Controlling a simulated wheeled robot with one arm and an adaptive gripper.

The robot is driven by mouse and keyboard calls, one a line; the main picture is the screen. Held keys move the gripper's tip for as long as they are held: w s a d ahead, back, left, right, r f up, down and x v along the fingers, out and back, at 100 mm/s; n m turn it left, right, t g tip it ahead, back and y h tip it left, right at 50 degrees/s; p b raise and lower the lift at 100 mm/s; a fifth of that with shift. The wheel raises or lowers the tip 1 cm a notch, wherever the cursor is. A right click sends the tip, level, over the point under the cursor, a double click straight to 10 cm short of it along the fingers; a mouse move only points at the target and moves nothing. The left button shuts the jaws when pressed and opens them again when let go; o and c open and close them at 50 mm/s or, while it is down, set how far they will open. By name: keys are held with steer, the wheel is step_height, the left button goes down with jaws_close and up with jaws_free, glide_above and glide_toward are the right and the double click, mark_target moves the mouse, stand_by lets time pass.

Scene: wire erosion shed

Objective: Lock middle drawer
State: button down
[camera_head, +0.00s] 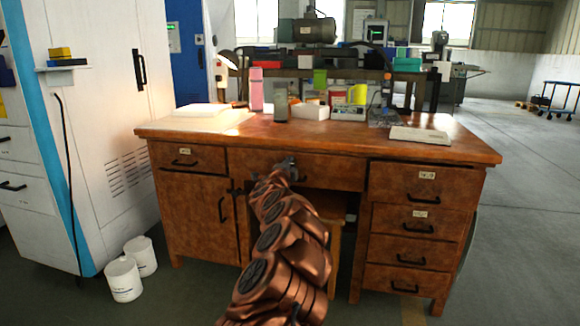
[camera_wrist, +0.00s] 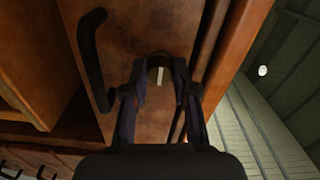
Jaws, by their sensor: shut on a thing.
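The middle drawer (camera_head: 335,172) is the wide wooden front under the desk top in the head view, and it looks closed. My gripper (camera_head: 289,168) is at its front, and my arm covers part of it. In the wrist view a wooden front (camera_wrist: 125,35) carries a black handle (camera_wrist: 92,60). Beside the handle is a round lock with a pale upright key (camera_wrist: 160,75) at its centre. My gripper's fingers (camera_wrist: 161,84) are on both sides of the key and shut on it. The fingers partly hide the lock's rim.
The wooden desk (camera_head: 310,146) has side drawers at right and a cupboard door (camera_head: 197,215) at left. A stool (camera_head: 330,205) stands under it. Bottles and boxes crowd the desk's back. White buckets (camera_head: 123,279) stand by the white cabinet (camera_head: 105,100). Floor at right is open.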

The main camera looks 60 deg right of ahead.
steer(key=c, duration=0.9)
jaws_free()
steer(key=v, duration=1.2)
steer(key=shift+s+d, duration=0.1)
stand_by(0.3)
